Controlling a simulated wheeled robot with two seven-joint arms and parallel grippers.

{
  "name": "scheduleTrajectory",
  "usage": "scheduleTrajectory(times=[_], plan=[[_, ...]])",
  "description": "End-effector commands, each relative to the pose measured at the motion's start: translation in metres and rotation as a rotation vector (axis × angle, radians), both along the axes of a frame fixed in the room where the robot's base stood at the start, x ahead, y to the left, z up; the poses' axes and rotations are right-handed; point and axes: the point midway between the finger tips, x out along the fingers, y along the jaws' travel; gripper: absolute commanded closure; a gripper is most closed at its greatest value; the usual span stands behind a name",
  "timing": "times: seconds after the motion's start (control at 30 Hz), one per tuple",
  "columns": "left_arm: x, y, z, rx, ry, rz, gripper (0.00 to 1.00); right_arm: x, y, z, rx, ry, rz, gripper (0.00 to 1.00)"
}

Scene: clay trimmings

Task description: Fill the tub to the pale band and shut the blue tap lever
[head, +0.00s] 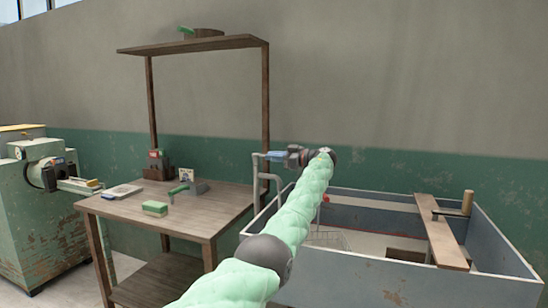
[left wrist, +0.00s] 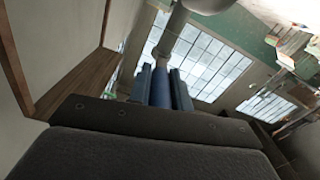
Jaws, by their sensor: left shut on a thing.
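The tub (head: 390,277) is a worn grey-blue trough at the right, against the wall. A dark red line runs along its inner back wall; I cannot make out a pale band or the water level. A grey standpipe (head: 256,185) rises at its left corner. My left gripper (head: 283,156) is at the top of this pipe, my green-sleeved arm reaching up to it. In the left wrist view, its two fingers (left wrist: 162,88) are shut on the blue tap lever (left wrist: 162,93), which shows between them. My right gripper is out of view.
A wooden board (head: 440,240) lies across the tub with a wooden-handled tool (head: 467,203) on it. A wire rack (head: 328,238) sits inside. Left of the tub stands a wooden table (head: 190,220) with a green sponge (head: 155,208) and a shelf (head: 190,44) above.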

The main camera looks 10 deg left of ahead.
Motion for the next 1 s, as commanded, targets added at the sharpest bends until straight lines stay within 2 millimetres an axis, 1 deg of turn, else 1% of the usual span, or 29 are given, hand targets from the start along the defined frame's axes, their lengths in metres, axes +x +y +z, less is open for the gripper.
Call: scheduleTrajectory(times=[0.2,0.47,0.5,0.6,0.87,1.0], plan=[[0.0001,0.0004,0.001,0.001,0.0,0.006,1.0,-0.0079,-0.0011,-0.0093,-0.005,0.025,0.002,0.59],[0.0,0.0005,0.0013,0.001,-0.001,0.006,1.0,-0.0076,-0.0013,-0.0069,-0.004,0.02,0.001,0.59],[0.0,0.0005,0.0013,0.001,-0.001,0.006,0.76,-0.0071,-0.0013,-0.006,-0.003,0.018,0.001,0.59],[0.0,0.0004,0.0012,0.001,-0.001,0.006,0.59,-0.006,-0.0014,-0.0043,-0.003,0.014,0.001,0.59],[0.0,-0.0001,0.0005,0.001,0.0,0.006,0.59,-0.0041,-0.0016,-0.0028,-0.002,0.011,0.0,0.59],[-0.0009,-0.008,0.0007,0.001,0.0,0.005,0.59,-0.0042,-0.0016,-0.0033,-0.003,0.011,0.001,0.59]])
